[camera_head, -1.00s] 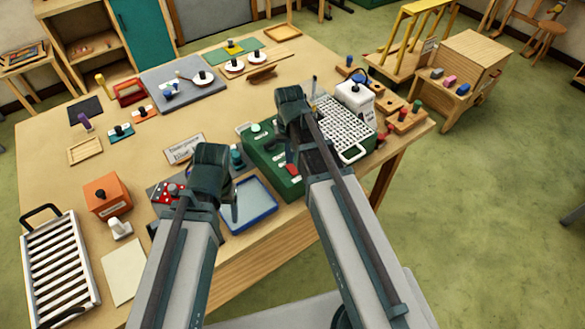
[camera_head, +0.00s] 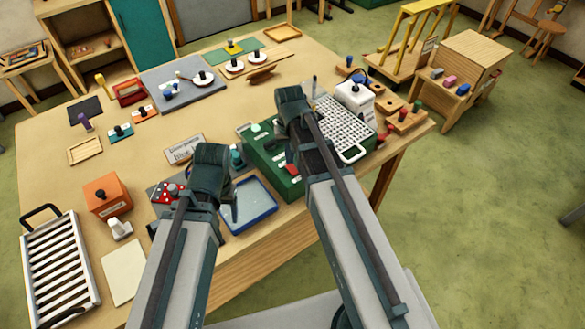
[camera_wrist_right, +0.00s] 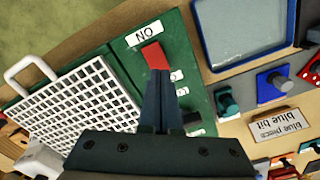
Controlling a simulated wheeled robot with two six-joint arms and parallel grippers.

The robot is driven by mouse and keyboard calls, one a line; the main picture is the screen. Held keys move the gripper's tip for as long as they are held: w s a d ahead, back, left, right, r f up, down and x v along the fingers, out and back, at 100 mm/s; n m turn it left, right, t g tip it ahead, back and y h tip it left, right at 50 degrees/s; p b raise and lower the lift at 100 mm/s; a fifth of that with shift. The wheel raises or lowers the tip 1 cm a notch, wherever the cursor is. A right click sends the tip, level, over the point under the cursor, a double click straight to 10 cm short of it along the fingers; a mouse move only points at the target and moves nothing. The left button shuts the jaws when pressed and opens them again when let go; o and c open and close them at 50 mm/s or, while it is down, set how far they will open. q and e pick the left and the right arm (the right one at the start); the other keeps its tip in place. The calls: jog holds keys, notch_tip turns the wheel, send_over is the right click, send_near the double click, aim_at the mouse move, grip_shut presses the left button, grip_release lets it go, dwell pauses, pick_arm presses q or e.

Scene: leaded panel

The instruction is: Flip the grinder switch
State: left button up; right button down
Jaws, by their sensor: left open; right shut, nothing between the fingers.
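The grinder is a green unit (camera_head: 268,155) near the table's front edge, partly hidden behind my right arm. In the right wrist view its green top (camera_wrist_right: 180,45) carries a red switch (camera_wrist_right: 155,56), just below a white label (camera_wrist_right: 144,33) reading ON upside down. My right gripper (camera_wrist_right: 160,78) is shut and empty, its fingertips at the near end of the red switch; I cannot tell whether they touch. In the head view my right gripper (camera_head: 301,165) is mostly hidden by its own arm. My left gripper (camera_head: 230,208) is open, over the blue-rimmed tray.
The blue-rimmed tray (camera_head: 273,198) lies beside the green unit. A white grid rack (camera_head: 341,118) stands on its other side. A card (camera_head: 185,149), a red dotted block (camera_head: 163,194) and an orange box (camera_head: 107,194) are to the left. The table middle is fairly clear.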

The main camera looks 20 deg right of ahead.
aim_at(290, 167)
pick_arm(q)
jog(key=shift+f+b, duration=0.85)
jog(key=shift+b, duration=0.05)
pick_arm(e)
jog(key=shift+f, duration=0.9)
notch_tip(290, 167, up, 7)
jog(key=p, duration=0.7)
jog(key=shift+r, duration=0.1)
pick_arm(q)
notch_tip(290, 167, up, 7)
